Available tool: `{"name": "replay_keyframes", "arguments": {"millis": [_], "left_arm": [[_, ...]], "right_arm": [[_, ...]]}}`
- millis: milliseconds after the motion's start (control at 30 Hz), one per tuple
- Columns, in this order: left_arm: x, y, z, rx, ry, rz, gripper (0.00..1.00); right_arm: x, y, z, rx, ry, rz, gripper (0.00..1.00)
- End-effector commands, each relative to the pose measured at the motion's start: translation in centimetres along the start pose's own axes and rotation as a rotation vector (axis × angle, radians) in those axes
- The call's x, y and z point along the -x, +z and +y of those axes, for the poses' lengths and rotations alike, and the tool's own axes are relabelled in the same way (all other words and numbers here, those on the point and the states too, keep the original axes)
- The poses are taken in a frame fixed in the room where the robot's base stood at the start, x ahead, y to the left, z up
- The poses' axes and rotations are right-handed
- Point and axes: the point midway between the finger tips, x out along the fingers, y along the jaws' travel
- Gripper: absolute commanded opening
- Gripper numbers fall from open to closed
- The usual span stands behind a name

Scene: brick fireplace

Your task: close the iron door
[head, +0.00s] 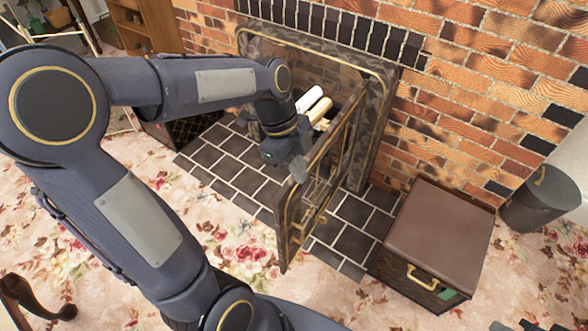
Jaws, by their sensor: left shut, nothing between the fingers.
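The iron door (318,185) is a dark, brass-edged panel. It stands swung out from the right side of the fireplace frame (388,85), open over the tiled hearth. My left arm reaches in from the left. My left gripper (298,168) is shut and empty, at the hearth-side face of the door near its free edge. I cannot tell whether it touches the door. Pale logs (312,102) show inside the fireplace opening, partly hidden by my arm. My right gripper is not clearly in view.
A brown-topped box (440,225) with a brass handle stands right of the hearth. A dark bucket (540,198) is against the brick wall. Dark tiles (225,165) lie before the fireplace, with floral carpet (225,235) around. A wooden furniture leg (35,300) is at lower left.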

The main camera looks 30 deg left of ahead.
Motion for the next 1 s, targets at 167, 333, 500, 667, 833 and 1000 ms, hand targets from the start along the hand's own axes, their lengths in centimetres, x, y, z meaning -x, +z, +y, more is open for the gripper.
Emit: {"name": "replay_keyframes", "arguments": {"millis": [167, 333, 500, 667, 833, 1000], "left_arm": [[-4.5, 0.1, 0.1, 0.001, 0.005, 0.0, 0.0], [-6.9, 0.5, 0.0, 0.005, -0.002, 0.0, 0.0], [-5.8, 2.8, 0.0, 0.005, -0.003, 0.0, 0.0], [-5.4, 3.7, 0.0, 0.003, -0.001, 0.0, 0.0], [-5.3, 3.8, 0.0, 0.002, -0.001, 0.0, 0.0], [-5.3, 3.8, 0.0, 0.002, -0.001, 0.0, 0.0]], "right_arm": [[-1.3, 0.7, 0.6, 0.0, 0.0, 0.0, 0.0], [-1.9, 1.0, 0.9, 0.0, 0.0, 0.0, 0.0], [-2.0, 1.0, 0.9, 0.0, 0.0, 0.0, 0.0], [-2.1, 1.1, 1.0, 0.0, 0.0, 0.0, 0.0], [-2.1, 1.1, 1.0, 0.0, 0.0, 0.0, 0.0], [-2.1, 1.1, 1.0, 0.0, 0.0, 0.0, 0.0]]}}
